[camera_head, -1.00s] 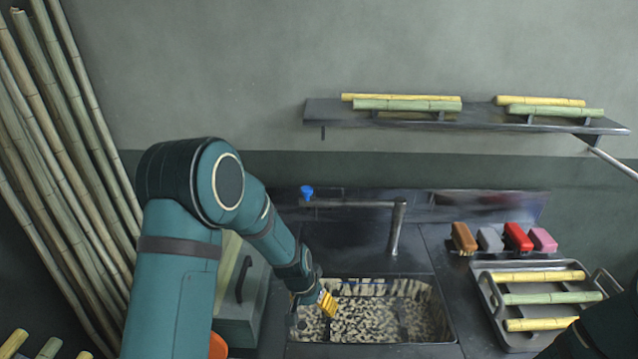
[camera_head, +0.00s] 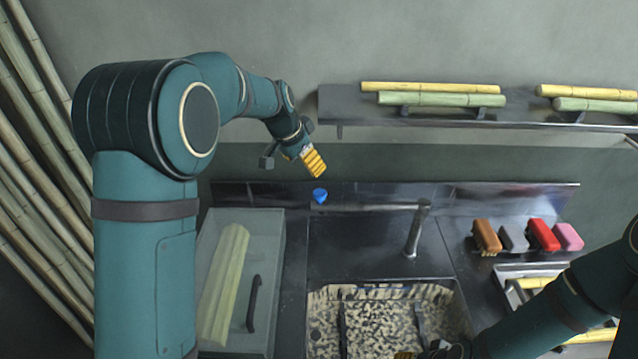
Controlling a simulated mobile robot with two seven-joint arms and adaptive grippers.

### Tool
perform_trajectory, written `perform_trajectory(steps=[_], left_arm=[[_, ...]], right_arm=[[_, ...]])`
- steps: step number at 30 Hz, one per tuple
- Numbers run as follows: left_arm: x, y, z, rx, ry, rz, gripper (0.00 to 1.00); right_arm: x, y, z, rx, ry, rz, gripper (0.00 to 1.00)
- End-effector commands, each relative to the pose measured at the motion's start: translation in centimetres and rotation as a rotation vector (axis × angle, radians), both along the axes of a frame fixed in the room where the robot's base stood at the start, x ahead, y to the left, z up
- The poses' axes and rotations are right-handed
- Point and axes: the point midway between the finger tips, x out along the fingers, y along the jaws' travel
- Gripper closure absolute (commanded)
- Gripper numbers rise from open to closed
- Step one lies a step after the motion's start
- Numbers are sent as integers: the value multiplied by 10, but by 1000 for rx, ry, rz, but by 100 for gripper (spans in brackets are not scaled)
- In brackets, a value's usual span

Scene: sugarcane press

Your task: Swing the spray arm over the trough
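The spray arm is a grey pipe (camera_head: 375,207) reaching left from an upright post, with a blue tip (camera_head: 319,195) at its left end. It runs along the back of the counter, behind the trough (camera_head: 465,305), a dark basin with a speckled floor. My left gripper (camera_head: 292,161) is just above and left of the blue tip, apart from it. Its yellow-padded finger and a dark finger are spread, with nothing between them. My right gripper (camera_head: 418,354) is low at the trough's front, cut by the picture edge; its fingers are mostly hidden.
Several coloured brushes (camera_head: 528,236) sit on the right, behind a tray (camera_head: 505,272) partly covered by my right arm. A shelf (camera_head: 350,104) with canes hangs above. Tall canes lean at left.

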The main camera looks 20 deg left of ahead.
Motion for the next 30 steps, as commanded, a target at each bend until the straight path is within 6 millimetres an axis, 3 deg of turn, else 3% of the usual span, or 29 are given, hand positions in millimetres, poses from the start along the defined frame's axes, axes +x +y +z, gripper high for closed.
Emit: perform_trajectory(steps=[5,21,30], left_arm=[[6,-4,-18,0,3,-2,31],[38,-22,-109,0,3,1,31],[45,-26,-126,0,0,0,31]], right_arm=[[0,0,0,0,1,0,53],[0,0,0,0,0,0,53],[0,0,1,0,0,0,53]])
